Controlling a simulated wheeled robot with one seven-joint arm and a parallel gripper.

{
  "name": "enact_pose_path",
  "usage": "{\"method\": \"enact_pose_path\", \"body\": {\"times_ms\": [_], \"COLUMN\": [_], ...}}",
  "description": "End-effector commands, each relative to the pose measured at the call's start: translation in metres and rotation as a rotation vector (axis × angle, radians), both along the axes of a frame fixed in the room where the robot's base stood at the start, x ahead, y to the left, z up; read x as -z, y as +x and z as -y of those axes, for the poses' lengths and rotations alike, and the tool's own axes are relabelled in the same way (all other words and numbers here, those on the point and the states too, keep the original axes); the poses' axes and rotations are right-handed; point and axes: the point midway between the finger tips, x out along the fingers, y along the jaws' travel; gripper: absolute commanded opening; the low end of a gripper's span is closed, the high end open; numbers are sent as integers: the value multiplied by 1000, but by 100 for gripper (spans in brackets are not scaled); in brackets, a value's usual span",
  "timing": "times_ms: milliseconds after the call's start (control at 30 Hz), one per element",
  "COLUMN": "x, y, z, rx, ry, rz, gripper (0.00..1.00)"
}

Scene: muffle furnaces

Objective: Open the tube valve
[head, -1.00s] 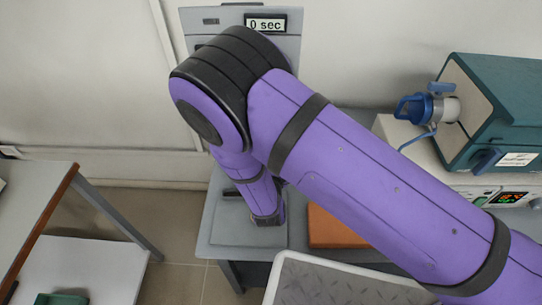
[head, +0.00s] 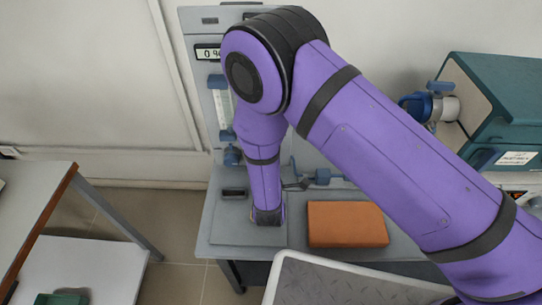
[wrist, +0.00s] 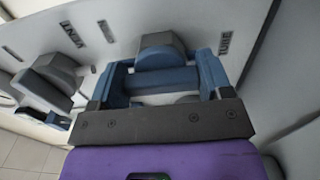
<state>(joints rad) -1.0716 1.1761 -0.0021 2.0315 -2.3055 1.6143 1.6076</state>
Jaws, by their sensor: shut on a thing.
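In the wrist view, my gripper (wrist: 163,78) has its two blue fingers on either side of a blue bar-like handle of the tube valve (wrist: 160,79) and is shut on it. A rounded grey part (wrist: 158,45) sits just behind the handle, by a label that seems to read TUBE (wrist: 225,42). A second grey knob (wrist: 45,82) is at the left, near a label reading VENT (wrist: 72,36). In the head view, my arm covers the gripper and the held valve.
A grey panel (head: 212,110) with a partly covered display (head: 208,53) stands behind my arm. A brown block (head: 346,224) lies on the grey bench (head: 230,228). A teal furnace (head: 515,100) is at the right. A side table (head: 30,195) stands at the left.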

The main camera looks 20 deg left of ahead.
Motion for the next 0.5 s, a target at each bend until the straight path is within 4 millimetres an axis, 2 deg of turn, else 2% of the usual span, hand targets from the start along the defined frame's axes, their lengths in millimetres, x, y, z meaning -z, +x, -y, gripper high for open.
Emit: {"method": "enact_pose_path", "body": {"times_ms": [500], "x": [1], "y": [-1], "z": [0], "rx": [0], "ry": [27], "rz": [-10], "gripper": [49]}}
